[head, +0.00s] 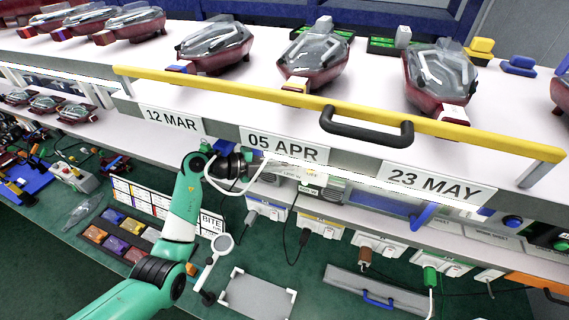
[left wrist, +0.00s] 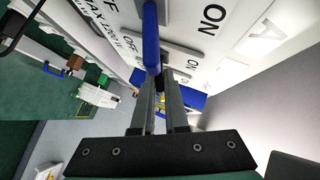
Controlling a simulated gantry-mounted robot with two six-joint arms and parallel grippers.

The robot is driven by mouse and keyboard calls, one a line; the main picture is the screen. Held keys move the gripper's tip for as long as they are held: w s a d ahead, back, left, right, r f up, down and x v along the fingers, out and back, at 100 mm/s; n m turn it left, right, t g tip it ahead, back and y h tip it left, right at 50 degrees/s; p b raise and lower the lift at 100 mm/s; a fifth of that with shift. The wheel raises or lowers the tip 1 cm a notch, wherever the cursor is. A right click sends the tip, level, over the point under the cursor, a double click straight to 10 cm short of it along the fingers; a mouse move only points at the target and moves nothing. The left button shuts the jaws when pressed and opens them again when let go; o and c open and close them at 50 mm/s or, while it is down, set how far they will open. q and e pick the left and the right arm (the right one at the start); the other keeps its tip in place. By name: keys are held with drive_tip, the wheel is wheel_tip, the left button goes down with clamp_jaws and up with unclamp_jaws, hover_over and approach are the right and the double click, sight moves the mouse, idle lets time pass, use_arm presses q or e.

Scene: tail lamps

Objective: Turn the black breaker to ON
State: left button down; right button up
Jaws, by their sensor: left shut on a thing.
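In the left wrist view, my left gripper (left wrist: 164,80) is shut at the lower end of a blue lever (left wrist: 151,38) on a white switch panel (left wrist: 178,32). The panel carries OFF and ON marks on either side of the lever. I cannot make out a black breaker handle in either view. In the head view, my left arm comes in from the lower left and its dark wrist reaches under the shelf edge by the 05 APR label (head: 287,148). The fingertips and the lever are hidden there. My right gripper is out of both views.
A yellow rail (head: 270,95) with a black handle (head: 366,127) runs along the shelf front, close above my left wrist. Red tail lamps (head: 318,58) stand on the shelf. Cables, plugs and a grey plate (head: 258,295) occupy the green bench below.

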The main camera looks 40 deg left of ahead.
use_arm(q)
drive_tip(key=c, duration=1.2)
unclamp_jaws()
drive_tip(key=b+v, duration=0.1)
drive_tip(key=v, duration=1)
drive_tip(key=shift+s+a, duration=0.15)
drive_tip(key=shift+s, duration=0.1)
